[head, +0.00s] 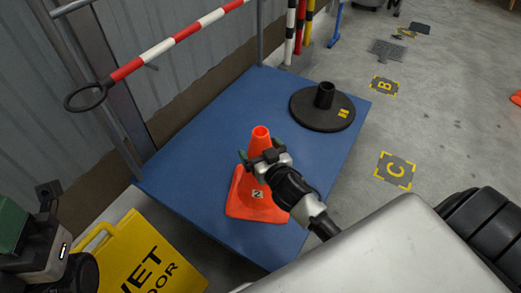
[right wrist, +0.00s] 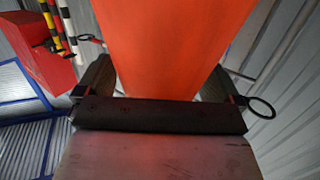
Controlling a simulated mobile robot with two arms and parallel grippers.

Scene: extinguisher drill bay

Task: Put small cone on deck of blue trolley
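The small orange cone (head: 260,203), marked 2, stands upright over the near part of the blue trolley's deck (head: 200,150). Its base appears to rest on the deck, though a small gap cannot be ruled out. My right gripper (head: 262,158) is around the cone's upper body. In the right wrist view the cone (right wrist: 170,45) fills the space between the two fingers (right wrist: 157,85), which press close on both sides. My left gripper (head: 40,225) is partly in view at the lower left, away from the cone; its fingers are not clear.
A round black base (head: 322,108) with a short tube stands on the deck's far right. A yellow wet floor sign (head: 150,255) is beside the trolley at lower left. A red-white bar (head: 185,35) with a black ring runs along the left. Floor to the right is mostly clear.

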